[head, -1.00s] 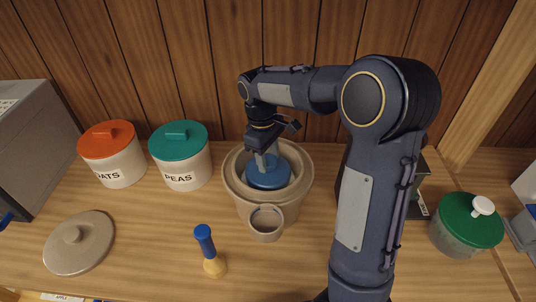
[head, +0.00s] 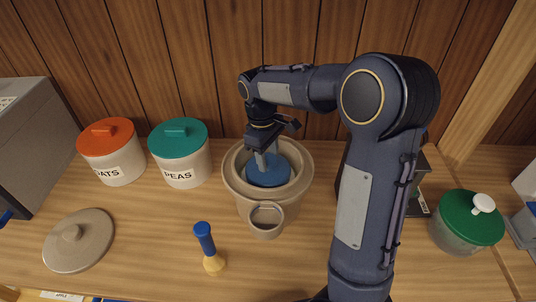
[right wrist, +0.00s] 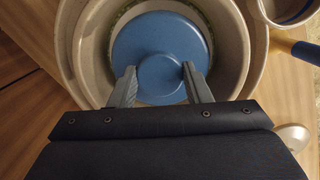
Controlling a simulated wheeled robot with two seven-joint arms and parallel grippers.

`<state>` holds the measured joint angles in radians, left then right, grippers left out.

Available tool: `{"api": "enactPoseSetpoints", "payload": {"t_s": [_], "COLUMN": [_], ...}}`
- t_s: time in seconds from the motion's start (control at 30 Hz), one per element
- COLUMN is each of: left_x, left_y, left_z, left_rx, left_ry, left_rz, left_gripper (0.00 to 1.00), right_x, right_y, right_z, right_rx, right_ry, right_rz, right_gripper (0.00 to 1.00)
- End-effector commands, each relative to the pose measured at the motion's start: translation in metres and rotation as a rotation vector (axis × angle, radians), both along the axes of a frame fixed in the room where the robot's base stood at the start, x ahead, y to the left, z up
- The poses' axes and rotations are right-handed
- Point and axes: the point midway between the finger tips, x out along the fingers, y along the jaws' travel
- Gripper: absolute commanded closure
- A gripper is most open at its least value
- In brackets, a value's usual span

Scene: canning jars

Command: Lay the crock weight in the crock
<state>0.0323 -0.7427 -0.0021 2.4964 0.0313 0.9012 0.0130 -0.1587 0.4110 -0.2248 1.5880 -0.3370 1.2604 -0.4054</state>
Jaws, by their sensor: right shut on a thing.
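The crock (head: 301,190) is a beige stoneware pot in the middle of the counter. The crock weight is a blue disc with a raised knob; it shows inside the crock's mouth in the head view (head: 268,176) and in the right wrist view (right wrist: 150,42). My right gripper (right wrist: 160,80) is shut on the weight's knob, reaching down into the crock from above. In the right wrist view the disc lies within the crock's rim (right wrist: 238,45), with greenish contents showing around its edge. Whether the disc rests on them cannot be told. My left gripper is not in view.
A small beige cup (head: 266,232) stands against the crock's front. A blue-handled tool (head: 204,238) and a stoneware lid (head: 62,254) lie in front. Canisters with orange (head: 106,137) and teal (head: 178,136) lids stand left. A green-lidded jar (head: 468,220) stands right.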

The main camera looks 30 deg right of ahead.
Motion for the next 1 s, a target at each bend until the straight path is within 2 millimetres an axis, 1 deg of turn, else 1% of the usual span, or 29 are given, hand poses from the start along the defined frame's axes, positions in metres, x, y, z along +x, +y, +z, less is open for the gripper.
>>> {"api": "enactPoseSetpoints", "payload": {"t_s": [0.07,0.1,0.27,0.3,0.53,0.63,0.73,0.9,1.0], "left_x": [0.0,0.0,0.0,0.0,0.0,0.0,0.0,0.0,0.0], "left_y": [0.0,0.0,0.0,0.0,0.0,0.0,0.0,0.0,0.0], "left_z": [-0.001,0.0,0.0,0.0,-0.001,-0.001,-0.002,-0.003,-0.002], "left_rx": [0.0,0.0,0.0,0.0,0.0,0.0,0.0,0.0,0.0], "left_ry": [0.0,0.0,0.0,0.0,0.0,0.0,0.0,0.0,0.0], "left_rz": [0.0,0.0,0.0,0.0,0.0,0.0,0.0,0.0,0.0], "left_gripper": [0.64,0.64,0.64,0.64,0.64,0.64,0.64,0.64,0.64], "right_x": [0.0,0.001,0.0,0.0,0.0,0.001,0.003,0.006,0.008], "right_y": [0.0,0.0,0.0,0.0,0.0,0.0,0.001,0.003,0.004], "right_z": [-0.001,0.0,0.0,0.0,-0.002,0.004,0.018,0.049,0.063], "right_rx": [0.0,0.0,0.0,0.0,0.0,0.0,0.0,0.001,0.001], "right_ry": [-0.002,-0.002,-0.001,-0.001,0.002,-0.001,-0.004,-0.005,-0.003], "right_rz": [0.0,0.0,0.0,0.0,0.0,0.0,0.0,0.0,0.001], "right_gripper": [1.0,0.54,0.33,0.31,0.31,0.31,0.31,0.31,0.31]}}
